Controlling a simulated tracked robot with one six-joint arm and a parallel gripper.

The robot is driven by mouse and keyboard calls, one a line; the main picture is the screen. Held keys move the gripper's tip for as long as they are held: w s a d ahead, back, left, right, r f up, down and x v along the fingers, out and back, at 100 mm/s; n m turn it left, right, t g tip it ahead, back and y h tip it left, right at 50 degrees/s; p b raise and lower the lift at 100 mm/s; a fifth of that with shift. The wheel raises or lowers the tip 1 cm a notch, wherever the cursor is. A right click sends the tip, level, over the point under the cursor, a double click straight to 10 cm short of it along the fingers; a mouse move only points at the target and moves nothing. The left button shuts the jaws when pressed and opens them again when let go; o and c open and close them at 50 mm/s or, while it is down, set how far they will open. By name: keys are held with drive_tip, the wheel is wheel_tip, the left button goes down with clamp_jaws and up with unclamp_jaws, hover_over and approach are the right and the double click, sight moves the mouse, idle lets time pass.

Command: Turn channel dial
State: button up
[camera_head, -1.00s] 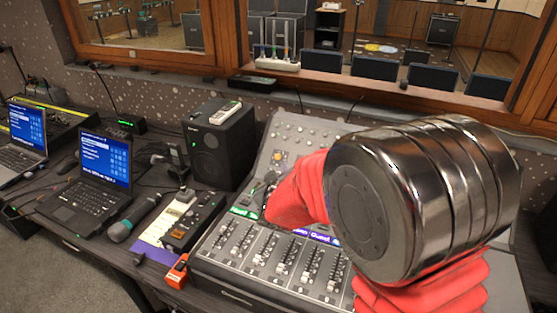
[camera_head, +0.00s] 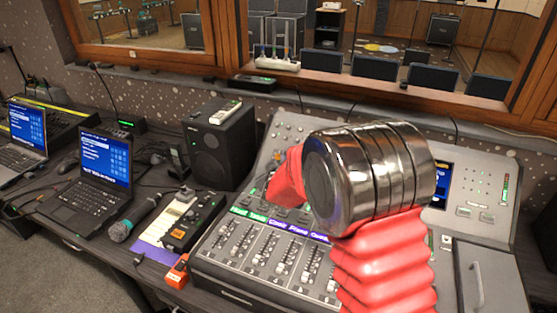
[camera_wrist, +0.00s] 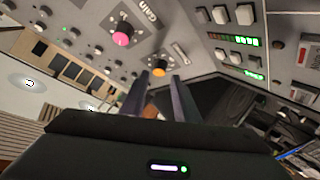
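The mixing console (camera_head: 225,262) has faders in front and a sloped panel with dials behind. In the wrist view, an orange dial (camera_wrist: 159,69) sits on the light panel and a pink dial (camera_wrist: 121,38) is up and left of it, near a "Gain" label. My gripper (camera_wrist: 160,78) is open, its two dark fingers pointing up at the panel. The orange dial shows in the gap just past the fingertips; I cannot tell whether they touch it. In the head view my red-sleeved arm hides most of the gripper and the dials around it.
A black speaker (camera_head: 218,150) stands left of the console. Two laptops, a microphone (camera_head: 133,221) and an orange box (camera_head: 178,271) lie farther left on the desk. A screen (camera_head: 437,185) is on the console's right part. Window frames rise behind.

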sight(278, 158)
drive_tip(key=shift+x, duration=2.3)
drive_tip(key=shift+d, duration=0.1)
clamp_jaws()
